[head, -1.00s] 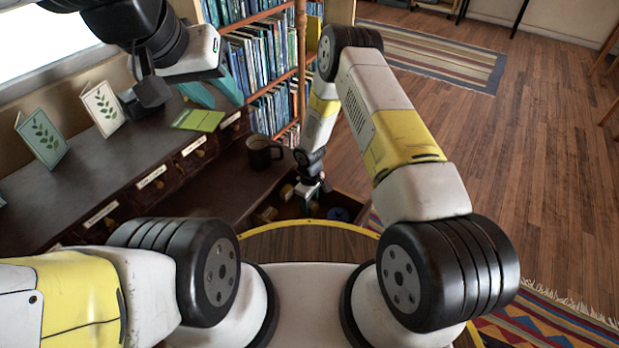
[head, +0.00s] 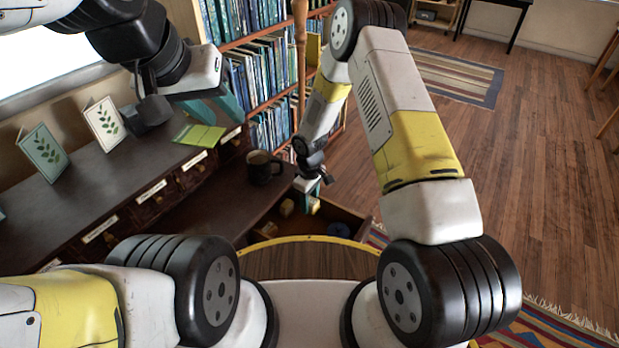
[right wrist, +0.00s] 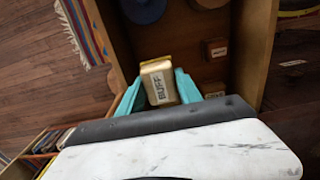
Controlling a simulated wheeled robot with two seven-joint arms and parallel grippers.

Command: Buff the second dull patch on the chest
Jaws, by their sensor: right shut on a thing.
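The dark wooden chest (head: 85,190) with a row of small labelled drawers runs along the left in the head view. I cannot make out a dull patch on it. My right gripper (head: 317,190) is over an open drawer (head: 350,222). In the right wrist view its teal fingers (right wrist: 158,92) are shut on a tan block marked BUFF (right wrist: 158,83). In the head view the held block is small beneath the fingers. My left gripper (head: 212,108) is above the chest top near a green booklet (head: 200,135), its teal fingers apart and empty.
A dark mug (head: 263,168) stands left of the open drawer. Two leaf-print cards (head: 104,122) stand on the chest top. A full bookcase (head: 262,80) rises behind. Blue round things (right wrist: 143,8) and labelled blocks (right wrist: 215,48) lie in the drawer. Open floor is at right.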

